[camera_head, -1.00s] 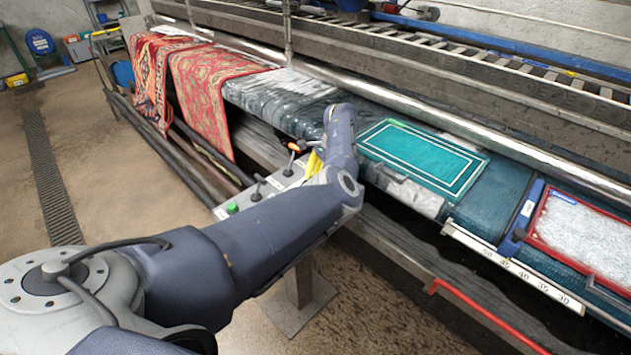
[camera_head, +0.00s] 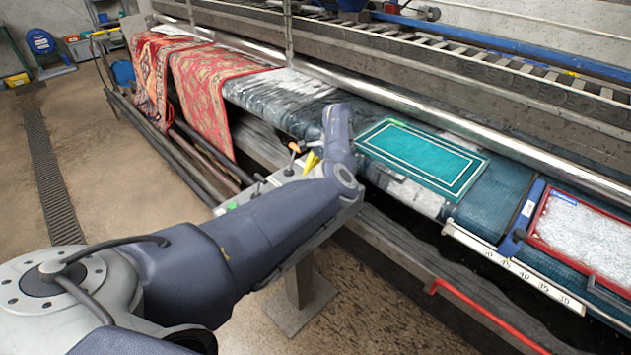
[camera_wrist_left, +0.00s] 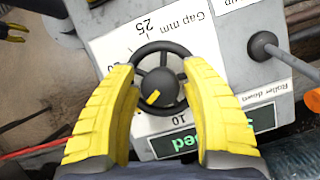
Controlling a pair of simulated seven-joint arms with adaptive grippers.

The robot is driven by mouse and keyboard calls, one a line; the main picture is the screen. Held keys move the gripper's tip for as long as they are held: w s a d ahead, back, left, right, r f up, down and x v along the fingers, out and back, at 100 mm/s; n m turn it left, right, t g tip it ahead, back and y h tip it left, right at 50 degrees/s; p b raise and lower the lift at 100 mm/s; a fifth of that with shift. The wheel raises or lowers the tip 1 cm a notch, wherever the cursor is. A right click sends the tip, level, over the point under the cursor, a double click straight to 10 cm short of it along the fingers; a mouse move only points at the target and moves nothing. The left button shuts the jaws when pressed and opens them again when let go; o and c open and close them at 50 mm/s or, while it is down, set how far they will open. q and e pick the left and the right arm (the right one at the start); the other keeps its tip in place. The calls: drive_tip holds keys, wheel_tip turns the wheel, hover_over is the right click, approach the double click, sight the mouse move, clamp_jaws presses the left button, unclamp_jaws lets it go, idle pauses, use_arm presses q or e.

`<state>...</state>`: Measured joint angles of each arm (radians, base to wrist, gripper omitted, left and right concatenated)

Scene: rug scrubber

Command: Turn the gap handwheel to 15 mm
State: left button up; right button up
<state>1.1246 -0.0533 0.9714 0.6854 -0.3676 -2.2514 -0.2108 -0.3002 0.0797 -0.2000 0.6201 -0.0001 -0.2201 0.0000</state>
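The gap handwheel (camera_wrist_left: 160,52) is a dark spoked wheel on a pale control panel, with a yellow mark on its hub. The mark points to the lower left in the left wrist view. "Gap mm" and "25" are printed above the wheel and "10" below it; the exact reading cannot be told. My left gripper (camera_wrist_left: 158,66) has its yellow fingers apart on either side of the wheel; contact with the rim cannot be made out. In the head view my left gripper (camera_head: 312,161) is over the control panel, and my arm hides the wheel.
In the head view an orange-topped lever (camera_head: 294,148) stands beside my gripper. A teal rug (camera_head: 425,158) lies on the machine bed behind.

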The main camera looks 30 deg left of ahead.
use_arm(q)
drive_tip(key=v, duration=1.2)
idle(0.6)
